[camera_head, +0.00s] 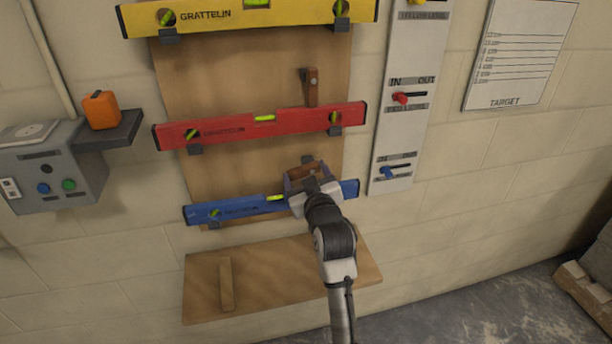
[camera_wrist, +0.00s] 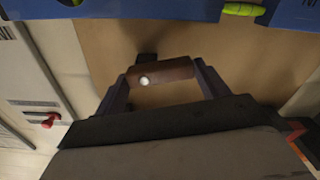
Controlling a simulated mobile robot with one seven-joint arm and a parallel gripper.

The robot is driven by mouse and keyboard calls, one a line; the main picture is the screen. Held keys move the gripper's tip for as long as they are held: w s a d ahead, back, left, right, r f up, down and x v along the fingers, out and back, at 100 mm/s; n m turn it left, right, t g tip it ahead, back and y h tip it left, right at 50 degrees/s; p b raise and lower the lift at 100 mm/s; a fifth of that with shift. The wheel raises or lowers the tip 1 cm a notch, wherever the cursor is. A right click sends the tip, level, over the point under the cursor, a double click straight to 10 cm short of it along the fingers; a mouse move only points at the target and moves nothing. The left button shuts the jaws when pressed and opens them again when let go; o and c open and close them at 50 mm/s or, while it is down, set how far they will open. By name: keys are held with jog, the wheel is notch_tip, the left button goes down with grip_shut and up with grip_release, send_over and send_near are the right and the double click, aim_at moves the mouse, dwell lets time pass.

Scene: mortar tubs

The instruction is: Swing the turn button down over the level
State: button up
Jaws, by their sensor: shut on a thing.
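The blue level (camera_head: 238,208) lies across the lower part of the wooden board. It also shows along the top of the wrist view (camera_wrist: 150,8). The wooden turn button (camera_head: 305,171) is above the level's right half, lying roughly sideways and not across its face. In the wrist view the brown button (camera_wrist: 172,75) with its pale screw head sits between my two fingers. My gripper (camera_head: 302,178) is shut on the button. In the head view my fingers and wrist hide part of the button and of the level behind.
A red level (camera_head: 225,132) hangs above, with an upright turn button (camera_head: 311,90) over its top edge. A yellow level (camera_head: 215,18) hangs higher. A white panel (camera_head: 405,130) with small red and blue sliders stands right. A wooden shelf (camera_head: 280,282) juts out below.

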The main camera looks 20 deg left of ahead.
jog(key=shift+f+n+b, duration=0.25)
jog(key=shift+n+b, duration=0.25)
jog(key=shift+b, duration=0.35)
jog(key=n+b, duration=0.1)
jog(key=b, duration=0.1)
jog(key=n+b, duration=0.3)
jog(key=b, duration=0.1)
jog(key=shift+d+f+n, duration=0.1)
jog(key=shift+f+n, duration=0.2)
jog(key=shift+n, duration=0.1)
jog(key=o, duration=1)
jog(key=shift+r, duration=0.1)
jog(key=shift+d, duration=0.1)
